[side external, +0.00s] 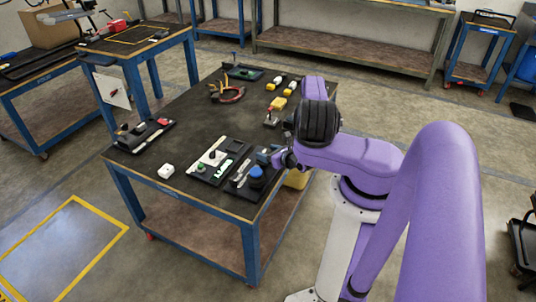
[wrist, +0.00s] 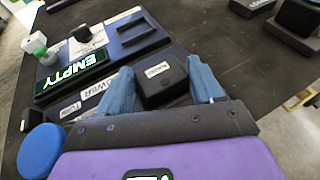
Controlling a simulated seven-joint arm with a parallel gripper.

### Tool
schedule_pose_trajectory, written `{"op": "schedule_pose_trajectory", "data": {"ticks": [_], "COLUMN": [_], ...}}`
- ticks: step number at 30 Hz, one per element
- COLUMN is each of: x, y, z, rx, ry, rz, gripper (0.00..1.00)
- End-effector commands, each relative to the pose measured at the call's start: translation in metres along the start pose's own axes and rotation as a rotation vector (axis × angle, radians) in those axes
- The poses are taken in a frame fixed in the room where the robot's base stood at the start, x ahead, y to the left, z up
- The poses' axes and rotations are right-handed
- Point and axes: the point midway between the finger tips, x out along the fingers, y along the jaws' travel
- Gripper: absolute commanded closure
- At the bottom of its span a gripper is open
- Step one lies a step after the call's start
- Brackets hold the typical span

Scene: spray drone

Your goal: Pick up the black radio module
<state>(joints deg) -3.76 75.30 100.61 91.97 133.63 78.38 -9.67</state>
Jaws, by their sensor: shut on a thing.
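The black radio module (wrist: 160,88) is a small dark box with a white label on its top, seen in the wrist view. My gripper (wrist: 163,76) has its two blue fingers on either side of the module and is shut on it. In the side external view my gripper (side external: 277,158) is low at the near right part of the black-topped table, and the module cannot be made out there. I cannot tell whether the module touches the tray surface below it.
Pliers (side external: 230,94) and yellow parts lie farther back. The table's middle is clear.

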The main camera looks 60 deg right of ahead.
Motion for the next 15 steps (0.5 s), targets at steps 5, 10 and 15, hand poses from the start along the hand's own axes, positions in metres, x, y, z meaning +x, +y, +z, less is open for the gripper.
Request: {"op": "schedule_pose_trajectory", "data": {"ticks": [5,10,15], "x": [-0.004,-0.02,-0.05], "y": [0.0,0.002,0.007], "z": [0.013,0.033,0.051], "rx": [-0.001,0.002,0.003], "ry": [-0.001,-0.001,0.0], "rz": [0.0,-0.001,-0.003], "gripper": [0.65,0.65,0.65]}}
